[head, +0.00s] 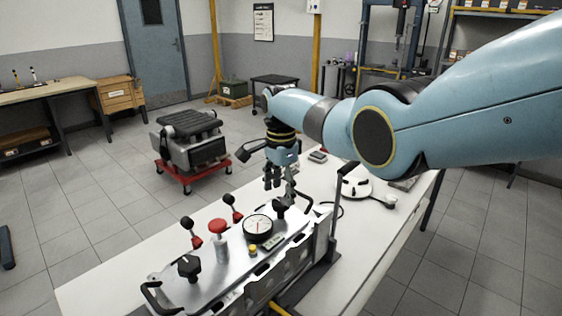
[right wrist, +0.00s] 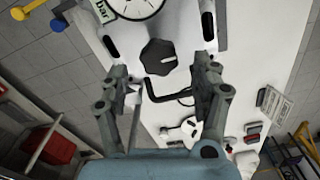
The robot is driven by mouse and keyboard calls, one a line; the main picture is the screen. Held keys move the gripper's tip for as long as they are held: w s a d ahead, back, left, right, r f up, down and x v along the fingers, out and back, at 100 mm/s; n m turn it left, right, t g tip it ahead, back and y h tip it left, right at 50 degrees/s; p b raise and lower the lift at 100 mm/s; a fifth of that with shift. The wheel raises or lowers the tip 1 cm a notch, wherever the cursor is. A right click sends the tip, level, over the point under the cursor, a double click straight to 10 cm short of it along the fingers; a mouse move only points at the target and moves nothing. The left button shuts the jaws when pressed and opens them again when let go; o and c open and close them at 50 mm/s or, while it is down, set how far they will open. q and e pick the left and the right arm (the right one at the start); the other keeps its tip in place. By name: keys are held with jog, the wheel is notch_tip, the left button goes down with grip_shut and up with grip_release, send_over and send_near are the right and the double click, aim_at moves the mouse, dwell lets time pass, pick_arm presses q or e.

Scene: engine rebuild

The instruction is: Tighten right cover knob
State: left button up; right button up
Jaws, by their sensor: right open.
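The right cover knob (head: 282,207) is black and lobed, at the far right end of the silver cover plate (head: 180,243). In the right wrist view the knob (right wrist: 158,57) shows a white mark and lies just beyond and between my fingertips. My right gripper (head: 279,183) is open and empty above the knob, pointing down. Its two fingers (right wrist: 160,74) stand apart on either side in the wrist view, with no visible contact. A second black knob (head: 189,267) is at the near left end of the plate. My left gripper is not in view.
A white round part (head: 357,187) lies farther right on the white table (head: 365,247).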

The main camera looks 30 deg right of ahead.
aim_at(281, 201)
notch_tip(281, 201, up, 9)
dwell(0.6)
